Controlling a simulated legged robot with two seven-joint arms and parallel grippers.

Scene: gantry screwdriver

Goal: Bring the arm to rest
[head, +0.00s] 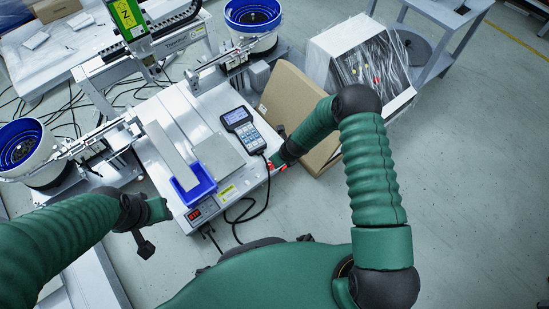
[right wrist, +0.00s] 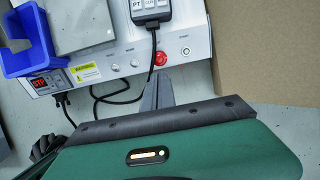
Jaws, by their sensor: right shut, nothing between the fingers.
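My right gripper (head: 273,166) is at the front right corner of the white screwdriver machine (head: 172,118). In the right wrist view the right gripper (right wrist: 157,85) is shut and empty, its tips just below the red button (right wrist: 160,58) on the machine's front panel. I cannot tell whether they touch it. My left gripper (head: 145,244) hangs in front of the machine's front left side, apart from it and small and dark. Its finger opening cannot be made out.
A blue bin (head: 194,186) and a handheld controller (head: 243,128) lie on the machine top. A cable (head: 259,207) loops down its front. A cardboard box (head: 286,103) stands at its right, and a white crate (head: 346,38) behind. Floor at right is clear.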

